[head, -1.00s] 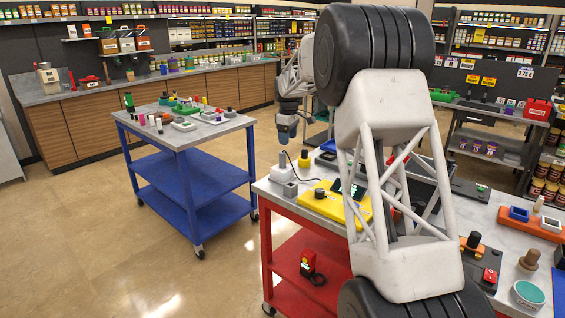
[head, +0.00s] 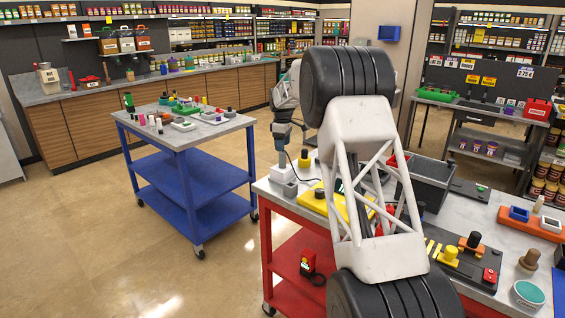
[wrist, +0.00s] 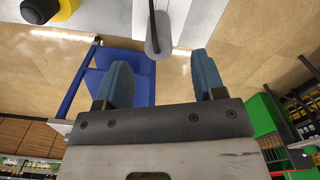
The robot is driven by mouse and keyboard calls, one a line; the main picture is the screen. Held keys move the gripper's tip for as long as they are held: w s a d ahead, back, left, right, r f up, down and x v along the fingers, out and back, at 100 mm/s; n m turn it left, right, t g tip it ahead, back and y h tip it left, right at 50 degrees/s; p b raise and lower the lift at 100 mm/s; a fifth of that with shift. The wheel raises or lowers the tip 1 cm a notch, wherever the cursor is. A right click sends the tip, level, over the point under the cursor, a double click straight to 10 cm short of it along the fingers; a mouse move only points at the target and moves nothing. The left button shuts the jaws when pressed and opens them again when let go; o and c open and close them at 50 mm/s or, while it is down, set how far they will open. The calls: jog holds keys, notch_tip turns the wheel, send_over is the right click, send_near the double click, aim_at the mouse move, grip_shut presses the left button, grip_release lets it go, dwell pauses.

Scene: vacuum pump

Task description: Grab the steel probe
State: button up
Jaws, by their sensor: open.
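The steel probe (wrist: 157,38) shows in the wrist view as a grey cylinder with a dark cable, just beyond and between my fingertips. In the head view the probe (head: 282,160) is small and stands up from a pale block (head: 283,174) at the red cart's left corner. A dark cable arcs from it toward the yellow device. My gripper (wrist: 160,66) is open, with its two blue fingers apart and nothing between them. In the head view my gripper (head: 281,143) is just above the probe. I cannot tell whether they touch.
A yellow-and-black knob (head: 304,158) stands close right of the probe. A yellow device (head: 318,198) and a dark bin (head: 428,182) share the red cart (head: 275,194). A blue cart (head: 188,160) stands to the left, with open floor between.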

aim_at(283, 158)
jog(key=shift+f, duration=1.15)
jog(key=shift+f, duration=2.6)
jog(key=c, duration=1.1)
jog(key=shift+o, duration=0.2)
jog(key=shift+w+r, duration=0.1)
jog(key=shift+r, duration=4.95)
